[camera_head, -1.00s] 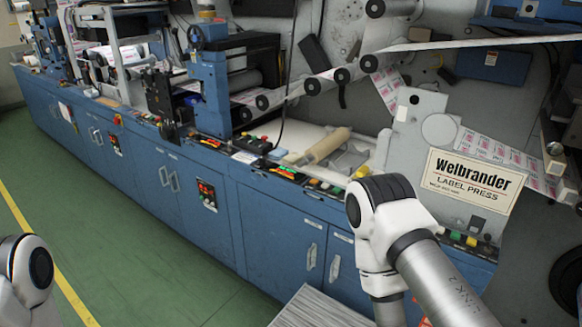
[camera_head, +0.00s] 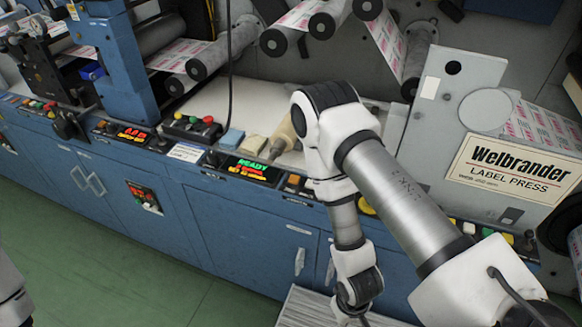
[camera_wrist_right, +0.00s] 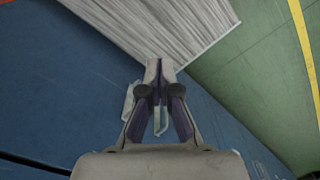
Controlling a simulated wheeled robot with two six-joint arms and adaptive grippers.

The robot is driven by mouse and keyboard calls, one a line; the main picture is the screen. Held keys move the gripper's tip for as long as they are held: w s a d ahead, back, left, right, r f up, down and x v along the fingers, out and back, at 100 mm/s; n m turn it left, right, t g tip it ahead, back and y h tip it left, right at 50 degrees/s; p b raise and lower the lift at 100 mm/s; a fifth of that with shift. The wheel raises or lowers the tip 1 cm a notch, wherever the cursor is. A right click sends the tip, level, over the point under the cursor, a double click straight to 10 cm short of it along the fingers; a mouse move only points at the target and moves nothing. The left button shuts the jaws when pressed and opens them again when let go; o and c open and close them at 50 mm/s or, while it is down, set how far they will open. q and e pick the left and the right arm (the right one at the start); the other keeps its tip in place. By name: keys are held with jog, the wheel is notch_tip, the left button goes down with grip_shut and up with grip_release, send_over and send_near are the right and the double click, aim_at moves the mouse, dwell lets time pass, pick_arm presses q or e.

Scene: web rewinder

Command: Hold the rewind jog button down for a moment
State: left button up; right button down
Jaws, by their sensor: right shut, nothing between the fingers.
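My right arm (camera_head: 390,185) rises in front of the press and bends down over the console edge. The sloping console has a green and red "READY" display (camera_head: 250,169), small orange and white buttons (camera_head: 295,181), and a yellow knob (camera_head: 367,205) partly behind my arm. More buttons (camera_head: 490,233) sit at the right. I cannot tell which is the rewind jog button. My left gripper is not in view.
A grey striped board or mat (camera_head: 300,308) lies at the foot of the blue cabinet (camera_head: 240,225). Cabinet handles (camera_head: 299,261) stick out. Green floor (camera_head: 150,270) is free at the left.

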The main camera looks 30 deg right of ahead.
pick_arm(q)
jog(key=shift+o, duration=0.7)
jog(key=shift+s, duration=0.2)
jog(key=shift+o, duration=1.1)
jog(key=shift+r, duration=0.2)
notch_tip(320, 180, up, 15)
jog(key=p, duration=1.5)
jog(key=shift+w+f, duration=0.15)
pick_arm(e)
notch_tip(320, 180, up, 29)
jog(key=m+t+y, duration=0.4)
jog(key=m+t, duration=0.4)
jog(key=m, duration=1.4)
send_over(296, 179)
jog(key=shift+r, duration=0.1)
pick_arm(q)
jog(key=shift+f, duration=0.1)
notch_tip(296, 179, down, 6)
jog(key=b, duration=0.6)
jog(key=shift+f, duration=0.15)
pick_arm(e)
notch_tip(296, 179, down, 9)
jog(key=shift+r, duration=0.1)
